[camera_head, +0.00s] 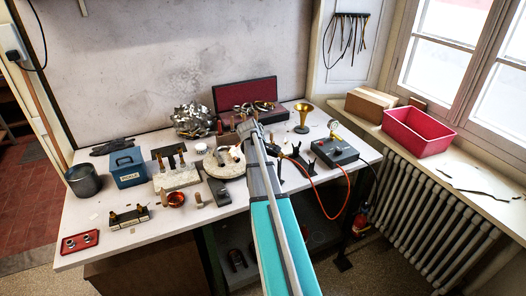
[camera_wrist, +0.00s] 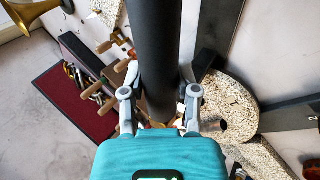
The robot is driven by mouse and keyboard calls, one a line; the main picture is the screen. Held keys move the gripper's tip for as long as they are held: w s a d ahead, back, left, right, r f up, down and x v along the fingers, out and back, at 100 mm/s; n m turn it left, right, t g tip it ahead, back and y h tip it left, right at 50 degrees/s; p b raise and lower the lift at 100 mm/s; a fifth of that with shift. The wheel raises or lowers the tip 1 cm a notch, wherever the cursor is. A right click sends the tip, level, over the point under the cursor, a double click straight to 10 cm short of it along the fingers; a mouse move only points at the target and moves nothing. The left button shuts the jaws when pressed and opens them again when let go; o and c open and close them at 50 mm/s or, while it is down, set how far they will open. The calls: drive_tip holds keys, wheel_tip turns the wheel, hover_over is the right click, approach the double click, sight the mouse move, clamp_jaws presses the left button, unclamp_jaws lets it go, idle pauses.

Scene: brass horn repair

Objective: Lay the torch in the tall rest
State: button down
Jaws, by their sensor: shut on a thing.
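My gripper (camera_wrist: 160,108) is shut on a thick dark cylinder, which I take to be the torch (camera_wrist: 155,50). The torch runs away from between the fingers toward the top edge of the wrist view. In the head view my gripper (camera_head: 250,128) is over the back middle of the bench, and my arm hides much of it. An orange-red hose runs from the grey box to a spot right of my gripper. Small black upright holders stand right of my arm, one with a forked top (camera_head: 311,167). I cannot tell for sure which is the tall rest.
The grey box (camera_head: 337,152) with a gauge stands at the right, its hose (camera_head: 345,199) hanging past the bench edge. A brass bell (camera_head: 303,117), an open red-lined case (camera_head: 245,94), a round pale board (camera_head: 225,166) and a blue box (camera_head: 126,167) crowd the bench.

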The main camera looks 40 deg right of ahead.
drive_tip(key=shift+f+b, duration=0.65)
drive_tip(key=shift+f, duration=0.25)
idle(0.4)
drive_tip(key=shift+c, duration=1.3)
unclamp_jaws()
drive_tip(key=shift+o, duration=1.3)
drive_tip(key=shift+r, duration=0.1)
drive_tip(key=shift+r+p, duration=3.9)
drive_tip(key=shift+p, duration=0.05)
